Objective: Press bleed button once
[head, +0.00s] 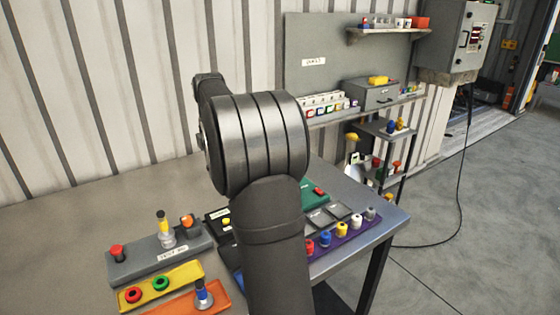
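I cannot tell which control is the bleed button, as the labels are too small to read. On the workbench, a grey panel (140,268) carries a red button (117,252), a yellow-topped part (162,222) and an orange-topped part (187,221). A dark box (213,218) with a yellow button (226,222) sits behind, partly hidden by my arm. A green panel (312,201) with a red part (319,191) shows right of my arm. My gripper is not visible; my arm fills the middle of the head view and hides part of the bench.
A yellow panel (158,291) with red and green rings and an orange panel (180,304) with a blue-banded post are at the front left. A purple strip (351,241) of coloured knobs lies right. The workbench (55,235) is bare at far left. Shelves and a wall cabinet (457,38) stand behind.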

